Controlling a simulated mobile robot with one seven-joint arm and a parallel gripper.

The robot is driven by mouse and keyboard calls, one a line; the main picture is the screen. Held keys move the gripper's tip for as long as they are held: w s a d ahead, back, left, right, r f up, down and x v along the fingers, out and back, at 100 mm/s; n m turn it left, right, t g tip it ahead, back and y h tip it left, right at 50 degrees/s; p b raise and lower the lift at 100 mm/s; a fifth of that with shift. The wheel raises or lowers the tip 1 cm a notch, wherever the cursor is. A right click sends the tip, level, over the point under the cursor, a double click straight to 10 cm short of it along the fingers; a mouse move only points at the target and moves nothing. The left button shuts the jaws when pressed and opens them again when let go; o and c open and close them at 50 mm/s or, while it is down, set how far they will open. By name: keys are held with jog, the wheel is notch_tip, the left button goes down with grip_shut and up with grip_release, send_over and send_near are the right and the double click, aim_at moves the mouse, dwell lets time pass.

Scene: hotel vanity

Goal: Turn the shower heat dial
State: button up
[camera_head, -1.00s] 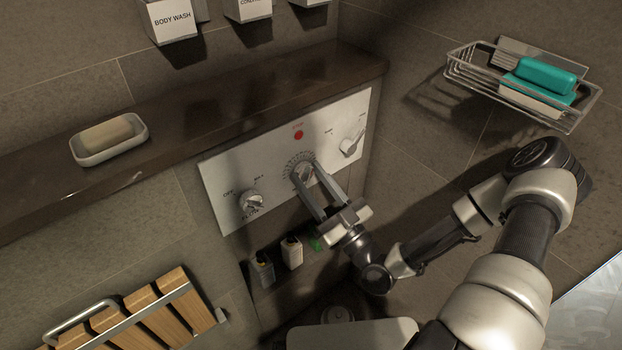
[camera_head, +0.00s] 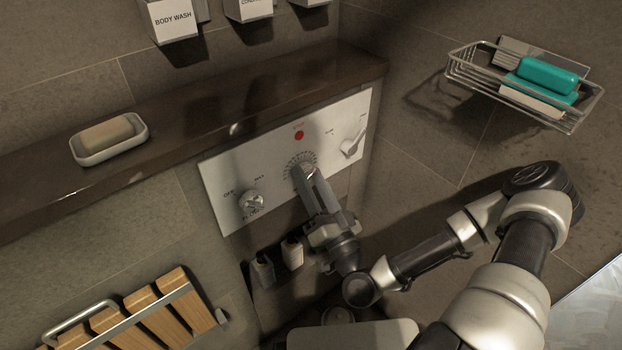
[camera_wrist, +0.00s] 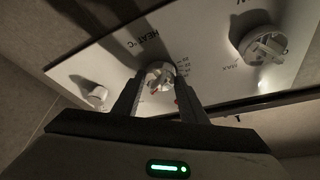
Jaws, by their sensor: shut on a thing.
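The shower heat dial is a round metal knob in the middle of the white control panel (camera_head: 222,176). In the wrist view the dial (camera_wrist: 160,76) sits beside the printed words "HEAT °C", with a ring of numbers around it. My gripper (camera_head: 306,172) reaches up to the panel from below, and its fingers cover most of the dial in the head view. In the wrist view my gripper (camera_wrist: 160,92) has one finger on each side of the dial and is shut on it.
A second knob (camera_head: 251,201) is on the panel's left and a lever (camera_head: 352,143) on its right. A red dot (camera_head: 299,135) is above the dial. A dark ledge (camera_head: 200,112) juts out above the panel. Small bottles (camera_head: 291,252) stand below. A wire basket (camera_head: 470,68) hangs at right.

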jog(key=shift+a+m+g+h+p, duration=0.15)
jog(key=shift+m+h+p, duration=0.4)
jog(key=shift+m, duration=0.85)
jog(key=shift+d+m+g+h+p, duration=0.1)
jog(key=shift+m+g+h+p, duration=0.1)
jog(key=shift+m+h, duration=0.9)
jog(key=shift+m+y, duration=0.35)
jog(key=shift+m, duration=0.05)
jog(key=o, duration=1.1)
jog(key=shift+c, duration=0.2)
jog(key=v, duration=0.7)
jog(key=shift+s+p, duration=0.3)
jog(key=shift+p, duration=0.1)
jog(key=shift+f, duration=0.15)
